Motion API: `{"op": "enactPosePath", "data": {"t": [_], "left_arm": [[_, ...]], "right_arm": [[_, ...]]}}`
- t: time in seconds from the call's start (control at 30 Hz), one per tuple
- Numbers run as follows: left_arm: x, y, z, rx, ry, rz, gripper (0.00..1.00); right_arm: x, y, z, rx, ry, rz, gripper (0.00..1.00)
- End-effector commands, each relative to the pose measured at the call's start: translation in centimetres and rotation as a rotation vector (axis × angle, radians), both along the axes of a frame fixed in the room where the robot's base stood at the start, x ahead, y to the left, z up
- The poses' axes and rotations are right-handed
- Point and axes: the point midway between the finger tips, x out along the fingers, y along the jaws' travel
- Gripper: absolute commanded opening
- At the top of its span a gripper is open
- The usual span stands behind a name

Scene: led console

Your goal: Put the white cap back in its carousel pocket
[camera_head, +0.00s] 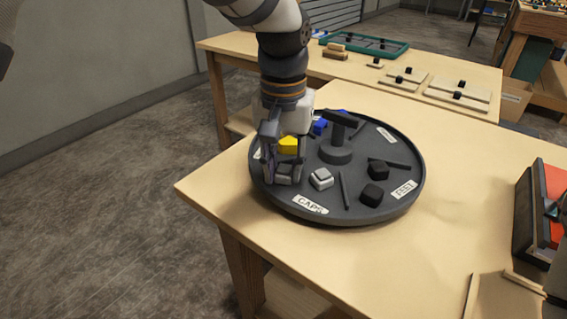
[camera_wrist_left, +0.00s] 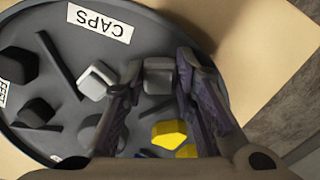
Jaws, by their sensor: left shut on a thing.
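My left gripper (camera_head: 284,176) reaches down over the left front of the dark round carousel (camera_head: 385,211). It is shut on a light grey-white cap (camera_wrist_left: 158,75), which shows between the fingertips in the left wrist view. In the head view the fingers partly cover this cap. It is low over the tray, but I cannot tell whether it touches the floor. A second white cap (camera_head: 321,179) sits beside the gripper, behind the CAPS label (camera_head: 310,205); it also shows in the left wrist view (camera_wrist_left: 97,80). My right gripper is not in view.
Yellow pieces (camera_head: 289,144) and blue pieces (camera_head: 320,126) lie close behind the gripper. Black feet (camera_head: 372,194) lie right of a thin divider (camera_head: 345,190). The carousel's central post (camera_head: 337,140) stands up. Bare table (camera_head: 450,190) lies to the right.

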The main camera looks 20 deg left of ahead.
Motion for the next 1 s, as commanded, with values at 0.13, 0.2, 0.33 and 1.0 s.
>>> {"op": "enactPosePath", "data": {"t": [0.13,0.2,0.33,1.0], "left_arm": [[-0.1,0.0,-0.8,0.000,0.008,0.000,0.09],[-0.1,0.0,-1.0,0.000,0.010,0.000,0.09],[-0.2,0.0,-1.5,0.000,0.015,-0.001,0.09],[-0.3,-0.1,-2.2,-0.001,0.023,-0.001,0.49]], "right_arm": [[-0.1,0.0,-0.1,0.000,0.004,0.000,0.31],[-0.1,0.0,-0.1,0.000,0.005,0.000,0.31],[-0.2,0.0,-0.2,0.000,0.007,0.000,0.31],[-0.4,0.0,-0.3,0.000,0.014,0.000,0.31]]}}
